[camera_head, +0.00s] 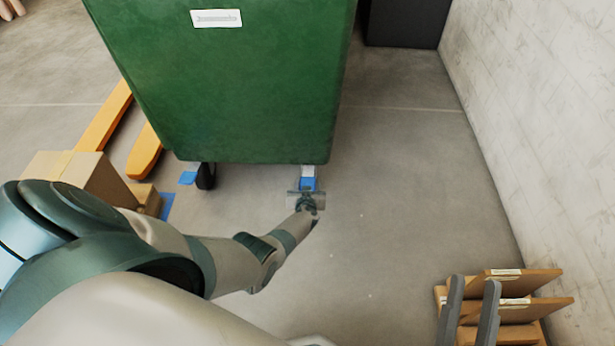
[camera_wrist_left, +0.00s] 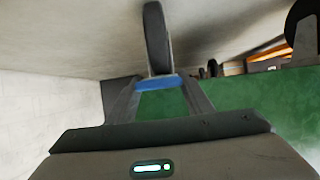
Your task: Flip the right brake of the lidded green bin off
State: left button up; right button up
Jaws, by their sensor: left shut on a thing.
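The green bin (camera_head: 235,80) stands on casters, its front face towards me; its lid is out of view. Its right brake is a blue pedal (camera_head: 307,184) below the right front corner. My left gripper (camera_head: 306,196) is at this pedal. In the left wrist view, the fingers of my left gripper (camera_wrist_left: 160,98) are on either side of the blue pedal (camera_wrist_left: 158,83) and shut on it, with the dark caster wheel (camera_wrist_left: 157,38) just beyond. The left brake (camera_head: 187,178) is another blue pedal beside a black caster. My right gripper (camera_head: 470,305) is open and empty at the lower right.
Cardboard boxes (camera_head: 515,305) lie behind my right gripper near the pale wall (camera_head: 545,110). An orange pallet jack (camera_head: 146,150) and a carton (camera_head: 85,180) stand left of the bin. A black box (camera_head: 405,22) stands at the back. The floor right of the bin is clear.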

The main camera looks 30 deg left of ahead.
pick_arm(q)
jog(key=shift+w+r+p, duration=0.15)
jog(key=shift+r+p, duration=0.45)
jog(key=shift+w+a+r, duration=0.15)
jog(key=shift+r, duration=0.1)
pick_arm(e)
jog(key=w+f+g+h, duration=0.1)
jog(key=w+f+g, duration=0.2)
jog(key=f, duration=0.3)
jog(key=shift+w+g+h, duration=0.25)
jog(key=shift+g+h, duration=0.05)
jog(key=shift+g, duration=0.2)
pick_arm(q)
jog(key=o, duration=1.5)
jog(key=shift+r, duration=0.1)
jog(key=shift+f, duration=0.2)
